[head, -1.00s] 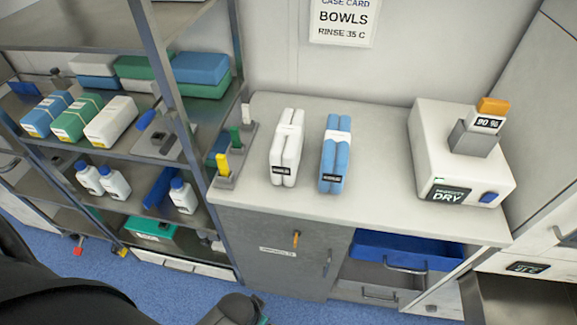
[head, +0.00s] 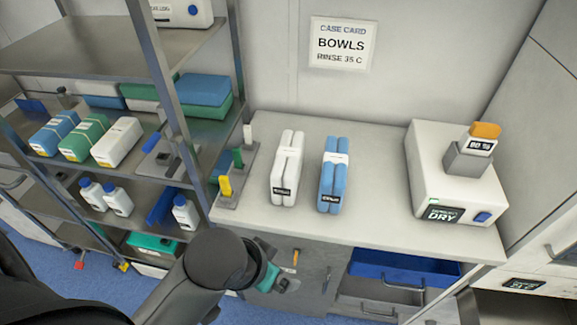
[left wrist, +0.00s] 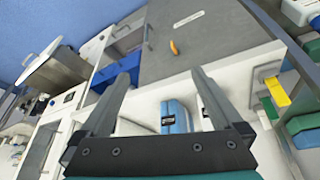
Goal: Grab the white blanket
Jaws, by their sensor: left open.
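The white blanket (head: 287,165) is a folded, banded bundle with a dark label. It stands on the white counter, left of a similar blue bundle (head: 334,172). My left gripper (head: 284,284) is in front of the cabinet below the counter, apart from the blanket. In the left wrist view my left gripper (left wrist: 161,76) is open and empty. The blue bundle (left wrist: 174,117) shows between its fingers there. Part of the white blanket (left wrist: 205,122) shows by the right finger, which hides some of it. My right gripper is not in view.
A white dryer-like box (head: 450,180) stands at the right of the counter (head: 384,145). A holder with coloured tabs (head: 232,180) is at its left end, beside a metal shelf rack (head: 175,90). An open blue drawer (head: 400,268) is below. The counter's front strip is clear.

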